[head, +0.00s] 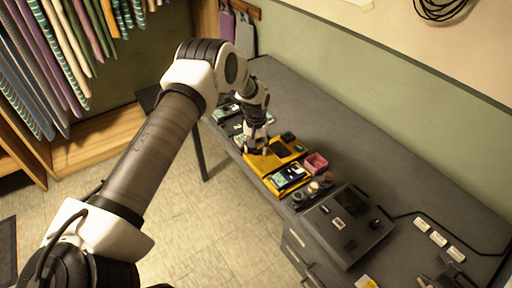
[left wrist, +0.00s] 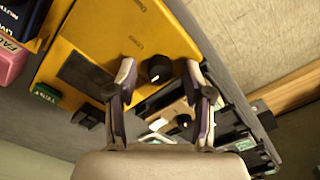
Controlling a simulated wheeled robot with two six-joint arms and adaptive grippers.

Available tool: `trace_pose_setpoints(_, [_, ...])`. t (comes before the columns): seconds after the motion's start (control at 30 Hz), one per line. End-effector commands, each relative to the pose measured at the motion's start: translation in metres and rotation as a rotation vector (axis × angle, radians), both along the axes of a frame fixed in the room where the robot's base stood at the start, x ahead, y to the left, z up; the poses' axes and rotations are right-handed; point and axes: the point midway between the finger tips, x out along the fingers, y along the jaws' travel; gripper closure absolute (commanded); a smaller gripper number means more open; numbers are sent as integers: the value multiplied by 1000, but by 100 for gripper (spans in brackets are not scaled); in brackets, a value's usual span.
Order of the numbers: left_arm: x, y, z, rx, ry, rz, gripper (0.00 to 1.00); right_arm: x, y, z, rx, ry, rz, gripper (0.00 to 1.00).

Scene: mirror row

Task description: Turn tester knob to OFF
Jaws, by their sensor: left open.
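The yellow tester (head: 258,164) lies on the grey bench, and it also fills the upper middle of the left wrist view (left wrist: 105,30). Its round black knob (left wrist: 158,68) shows in the left wrist view, near the tester's edge. Small dark labels are printed near the knob, too small to read surely. My left gripper (head: 257,151) is over the tester in the head view. In the left wrist view its two fingers (left wrist: 159,75) are open, one on each side of the knob, with gaps; contact is not visible. The knob's pointer setting is unclear.
A green button (left wrist: 47,91) and a dark screen (left wrist: 85,73) are on the tester. A pink bin (head: 316,163) stands beside it. A grey device (head: 345,222) sits nearer on the bench. Small boards lie past the tester. A wall bounds the bench at the back.

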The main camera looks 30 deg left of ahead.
Motion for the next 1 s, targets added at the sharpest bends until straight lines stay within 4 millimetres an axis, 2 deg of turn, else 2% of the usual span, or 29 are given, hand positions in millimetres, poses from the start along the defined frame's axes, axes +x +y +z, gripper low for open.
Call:
trace_pose_setpoints(0.17, [1, 0, 23, -1, -3, 0, 49, 0, 0, 0, 0, 0, 0, 60])
trace_pose_setpoints(0.4, [2, 0, 84, -1, -4, 0, 49, 0, 0, 0, 0, 0, 0, 60])
trace_pose_setpoints(0.53, [2, 0, 108, 0, -2, 0, 49, 0, 0, 0, 0, 0, 0, 60])
trace_pose_setpoints(0.7, [1, 0, 119, 0, 0, 1, 49, 0, 0, 0, 0, 0, 0, 60])
trace_pose_setpoints(1.0, [1, 0, 119, 0, 0, 1, 49, 0, 0, 0, 0, 0, 0, 60])
